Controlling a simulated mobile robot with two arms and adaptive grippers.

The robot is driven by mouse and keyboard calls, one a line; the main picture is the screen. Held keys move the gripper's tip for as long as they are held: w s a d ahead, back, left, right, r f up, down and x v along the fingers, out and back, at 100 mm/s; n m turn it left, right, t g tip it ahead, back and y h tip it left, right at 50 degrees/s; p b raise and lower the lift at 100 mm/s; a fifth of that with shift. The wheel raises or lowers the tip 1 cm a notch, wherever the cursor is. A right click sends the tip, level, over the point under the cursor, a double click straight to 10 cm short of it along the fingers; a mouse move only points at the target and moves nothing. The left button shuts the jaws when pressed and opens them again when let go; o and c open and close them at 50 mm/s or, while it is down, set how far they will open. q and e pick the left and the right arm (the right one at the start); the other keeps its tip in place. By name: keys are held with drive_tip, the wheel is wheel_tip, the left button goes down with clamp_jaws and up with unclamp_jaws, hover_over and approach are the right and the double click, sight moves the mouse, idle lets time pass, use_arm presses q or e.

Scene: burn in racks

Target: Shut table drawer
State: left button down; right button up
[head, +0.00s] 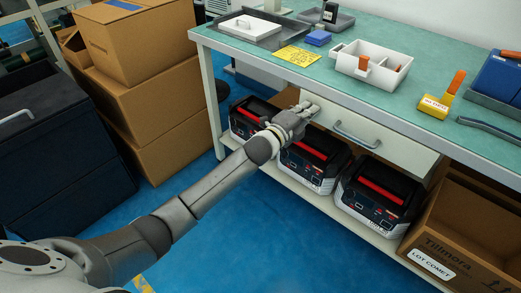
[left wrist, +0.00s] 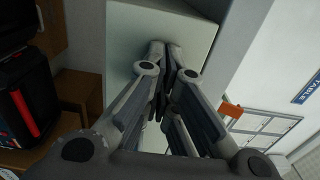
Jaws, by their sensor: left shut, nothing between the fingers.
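The table drawer (head: 390,143) has a pale front with a grey bar handle (head: 357,134) and sits under the right part of the green-topped workbench (head: 420,73). Its front is close below the bench edge; I cannot tell how far it stands out. My left gripper (head: 309,109) is shut and empty at the left end of the drawer front, left of the handle. In the left wrist view my closed fingers (left wrist: 174,66) point at a pale panel (left wrist: 130,35); contact is unclear. My right gripper is not in view.
Black testers with red handles (head: 380,195) and a cardboard box (head: 465,235) stand on the lower shelf. Cardboard boxes (head: 150,110) are stacked at left. Blue floor is clear in front.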

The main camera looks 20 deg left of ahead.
use_arm(q)
drive_tip(key=shift+w+d+r, duration=0.1)
drive_tip(key=shift+w+r, duration=0.05)
drive_tip(key=shift+w, duration=0.3)
drive_tip(key=shift+w+d+r, duration=0.1)
drive_tip(key=shift+w+r, duration=0.05)
drive_tip(key=shift+w, duration=0.3)
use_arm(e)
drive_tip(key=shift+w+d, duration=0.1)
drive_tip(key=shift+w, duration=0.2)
